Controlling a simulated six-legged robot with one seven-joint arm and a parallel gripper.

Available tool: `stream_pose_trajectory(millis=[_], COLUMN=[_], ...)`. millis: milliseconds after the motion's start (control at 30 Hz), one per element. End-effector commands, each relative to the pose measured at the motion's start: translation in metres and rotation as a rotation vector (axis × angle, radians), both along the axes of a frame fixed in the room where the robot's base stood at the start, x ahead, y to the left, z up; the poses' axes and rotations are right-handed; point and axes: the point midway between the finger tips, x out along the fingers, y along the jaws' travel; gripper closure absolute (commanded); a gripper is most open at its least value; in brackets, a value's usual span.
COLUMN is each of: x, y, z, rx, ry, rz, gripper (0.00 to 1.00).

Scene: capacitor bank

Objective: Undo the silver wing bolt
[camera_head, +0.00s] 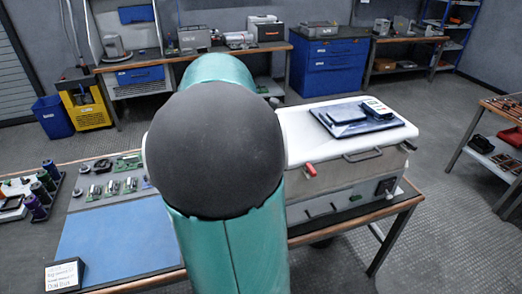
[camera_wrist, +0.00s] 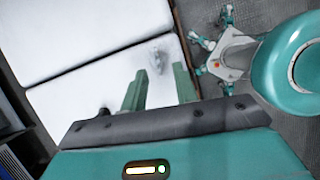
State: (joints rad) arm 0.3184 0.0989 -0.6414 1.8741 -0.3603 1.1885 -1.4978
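A small, blurred silver-grey piece (camera_wrist: 157,54), which looks like the wing bolt, sits on a white panel (camera_wrist: 90,100) in the wrist view. Its wings cannot be made out clearly. My gripper (camera_wrist: 160,76) has its two green fingers apart with nothing visible between them. The silver piece lies just beyond the fingertips, roughly in line with the gap. I cannot tell how far the fingertips are above the panel. In the head view my arm covers the middle, and neither the bolt nor my gripper shows.
A white-topped grey case (camera_head: 340,185) with a red-tipped lever (camera_head: 309,170) stands on the bench, with a dark tray (camera_head: 372,116) on top. A blue mat (camera_head: 115,240) and small parts lie left. A dark seam (camera_wrist: 95,62) crosses the white surface.

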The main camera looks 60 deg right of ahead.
Motion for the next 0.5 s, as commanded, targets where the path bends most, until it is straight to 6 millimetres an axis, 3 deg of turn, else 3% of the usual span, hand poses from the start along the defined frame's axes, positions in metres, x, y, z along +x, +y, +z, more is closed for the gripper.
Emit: stream_pose_trajectory(millis=[500], x=[0.032], y=[0.026], z=[0.099], rx=[-0.002], ry=[0.000], rz=[0.001], gripper=[0.71])
